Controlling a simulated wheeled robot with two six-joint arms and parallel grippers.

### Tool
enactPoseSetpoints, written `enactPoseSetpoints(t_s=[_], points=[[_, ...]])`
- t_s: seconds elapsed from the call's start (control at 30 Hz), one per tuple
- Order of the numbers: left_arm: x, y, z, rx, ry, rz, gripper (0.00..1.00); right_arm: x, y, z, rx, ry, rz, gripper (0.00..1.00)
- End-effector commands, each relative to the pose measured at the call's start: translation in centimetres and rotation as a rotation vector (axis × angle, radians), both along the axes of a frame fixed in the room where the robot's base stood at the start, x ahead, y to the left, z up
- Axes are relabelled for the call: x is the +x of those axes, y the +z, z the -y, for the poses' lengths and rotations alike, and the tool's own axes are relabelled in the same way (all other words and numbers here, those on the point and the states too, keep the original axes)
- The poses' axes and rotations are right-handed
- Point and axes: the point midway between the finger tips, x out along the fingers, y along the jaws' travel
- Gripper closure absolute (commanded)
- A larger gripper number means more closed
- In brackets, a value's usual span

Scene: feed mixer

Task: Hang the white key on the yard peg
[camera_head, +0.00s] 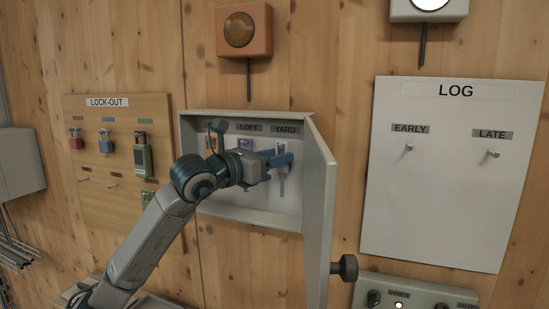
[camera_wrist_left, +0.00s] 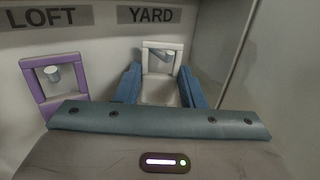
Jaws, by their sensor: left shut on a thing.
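The white key (camera_wrist_left: 160,88) is upright under the YARD label (camera_wrist_left: 152,15) in the left wrist view, its square open head at the top. My left gripper (camera_head: 284,161) reaches into the open key cabinet (camera_head: 250,221) and is shut on the white key, with a blue finger on each side of it. The key also shows below the fingers in the head view (camera_head: 282,185). Something shows inside the key's head opening, but I cannot tell whether the yard peg passes through it. My right gripper is out of view.
A purple key (camera_wrist_left: 38,85) hangs on the LOFT peg (camera_wrist_left: 53,75) to the left. The cabinet door (camera_head: 319,220) stands open close to the right of my gripper. The LOCK-OUT board (camera_head: 95,210) and LOG board (camera_head: 450,200) flank the cabinet.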

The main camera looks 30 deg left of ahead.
Motion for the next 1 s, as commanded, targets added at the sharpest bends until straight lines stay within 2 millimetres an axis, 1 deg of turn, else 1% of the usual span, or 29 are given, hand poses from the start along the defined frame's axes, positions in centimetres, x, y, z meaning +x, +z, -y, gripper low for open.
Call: enactPoseSetpoints(t_s=[0.2,0.23,0.33,0.37,1.0], points=[[0.01,0.03,-0.03,0.000,0.001,0.001,0.86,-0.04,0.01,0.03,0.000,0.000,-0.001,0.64],[0.01,0.03,-0.03,0.000,0.001,0.001,0.62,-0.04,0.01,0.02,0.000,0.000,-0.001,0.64],[0.01,0.04,-0.04,0.001,0.001,0.001,0.43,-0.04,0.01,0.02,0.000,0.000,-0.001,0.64],[0.02,0.05,-0.06,0.001,0.002,0.001,0.39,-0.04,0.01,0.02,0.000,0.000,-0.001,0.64],[0.11,0.06,-0.23,0.002,0.006,0.001,0.39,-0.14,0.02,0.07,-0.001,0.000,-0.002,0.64]])
